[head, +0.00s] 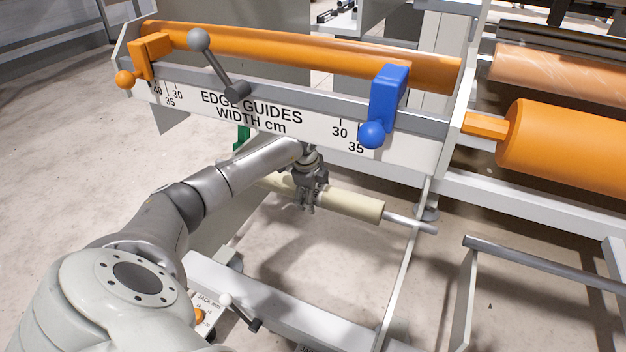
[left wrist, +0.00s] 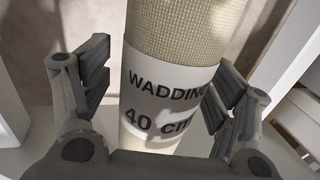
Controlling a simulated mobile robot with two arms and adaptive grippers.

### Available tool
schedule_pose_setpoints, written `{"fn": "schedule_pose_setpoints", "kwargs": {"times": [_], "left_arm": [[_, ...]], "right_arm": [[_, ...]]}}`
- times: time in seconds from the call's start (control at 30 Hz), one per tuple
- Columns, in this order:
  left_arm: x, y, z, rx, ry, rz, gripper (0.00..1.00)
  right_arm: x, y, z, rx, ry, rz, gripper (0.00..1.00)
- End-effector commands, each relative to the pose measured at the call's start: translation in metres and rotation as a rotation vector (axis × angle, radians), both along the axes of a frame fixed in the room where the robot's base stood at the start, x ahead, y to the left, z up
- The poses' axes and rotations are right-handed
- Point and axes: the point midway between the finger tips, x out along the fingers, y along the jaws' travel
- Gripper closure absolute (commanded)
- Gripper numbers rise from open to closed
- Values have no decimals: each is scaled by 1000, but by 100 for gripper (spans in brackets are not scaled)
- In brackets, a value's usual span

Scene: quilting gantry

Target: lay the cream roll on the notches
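The cream roll (head: 352,205) lies roughly level below the edge-guide panel, with a metal shaft (head: 408,223) sticking out of its right end. My left gripper (head: 307,206) is over the roll's middle, pointing down. In the left wrist view the roll (left wrist: 185,35) runs between the fingers of my left gripper (left wrist: 160,88), and its white label reads WADDING 40 cm. The fingers stand apart on either side of it; a narrow gap shows at the left finger. The roll's left end is partly hidden by my arm. I cannot make out the notches. My right gripper is not in view.
The edge-guide panel (head: 200,104), with an orange clamp (head: 150,54) and a blue clamp (head: 388,95), overhangs my left forearm closely. A large orange roll (head: 570,150) is at the right. A white frame beam (head: 285,300) runs below. Floor shows beneath the roll.

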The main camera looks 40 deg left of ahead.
Motion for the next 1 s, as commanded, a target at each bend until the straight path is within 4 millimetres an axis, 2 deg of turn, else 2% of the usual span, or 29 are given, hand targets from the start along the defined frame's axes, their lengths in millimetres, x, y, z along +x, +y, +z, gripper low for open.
{"fn": "schedule_pose_setpoints", "kwargs": {"times": [0.27, 0.43, 0.57, 0.8, 1.0], "left_arm": [[-1, 0, -2, 0, 5, -1, 16], [-3, 0, 8, 0, 2, 0, 16], [-8, -1, 29, 4, 0, -1, 16], [-21, -6, 80, 2, -2, -2, 16], [-28, -9, 107, 1, 0, -1, 16]], "right_arm": [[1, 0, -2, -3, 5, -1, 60], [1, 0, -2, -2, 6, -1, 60], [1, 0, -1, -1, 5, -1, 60], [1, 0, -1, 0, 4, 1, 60], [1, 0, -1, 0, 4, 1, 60]]}}
